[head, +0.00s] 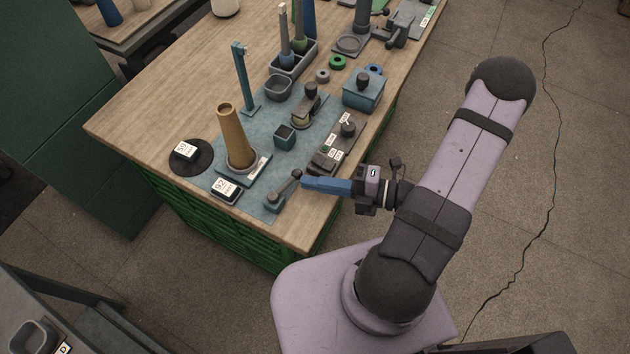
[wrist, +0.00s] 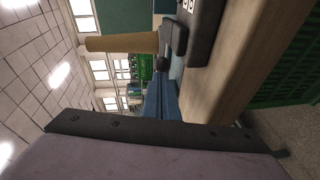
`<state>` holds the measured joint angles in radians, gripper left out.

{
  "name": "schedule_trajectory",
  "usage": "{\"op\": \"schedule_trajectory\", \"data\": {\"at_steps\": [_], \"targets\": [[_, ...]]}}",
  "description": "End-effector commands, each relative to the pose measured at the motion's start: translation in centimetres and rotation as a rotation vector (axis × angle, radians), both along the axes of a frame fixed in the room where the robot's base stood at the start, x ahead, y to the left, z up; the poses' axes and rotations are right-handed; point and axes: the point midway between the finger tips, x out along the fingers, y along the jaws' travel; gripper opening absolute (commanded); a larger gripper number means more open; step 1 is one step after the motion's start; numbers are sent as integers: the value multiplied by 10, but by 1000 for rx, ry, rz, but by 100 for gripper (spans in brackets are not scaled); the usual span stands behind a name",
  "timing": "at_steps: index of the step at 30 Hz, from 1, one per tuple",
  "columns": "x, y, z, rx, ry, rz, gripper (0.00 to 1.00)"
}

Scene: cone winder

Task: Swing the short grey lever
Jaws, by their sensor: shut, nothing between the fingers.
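The short grey lever (head: 284,189) stands at the front of the blue-grey machine plate, leaning up to the right from a small base to a dark round knob (head: 297,174). My gripper (head: 304,182) is shut and empty. Its blue fingers reach in from the right, with their tips close beside the knob; I cannot tell whether they touch. In the wrist view the shut blue fingers (wrist: 160,82) point at a dark knob (wrist: 161,66), which shows just past the tips.
A tan cone (head: 232,135) stands behind the lever, and a label display (head: 226,190) sits to its left. A dark panel with switches (head: 335,147) lies just behind my fingers. A blue-grey post (head: 244,80) rises farther back. The wooden bench's front corner is bare.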

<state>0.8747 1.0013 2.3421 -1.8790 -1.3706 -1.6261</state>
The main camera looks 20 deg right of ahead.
Motion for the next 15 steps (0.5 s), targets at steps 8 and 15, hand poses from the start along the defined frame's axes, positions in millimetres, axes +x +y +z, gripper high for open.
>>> {"op": "schedule_trajectory", "data": {"at_steps": [8, 15], "targets": [[21, 3, -1, -4, -4, 109, 0], [31, 6, 0, 0, -2, 101, 0]]}}
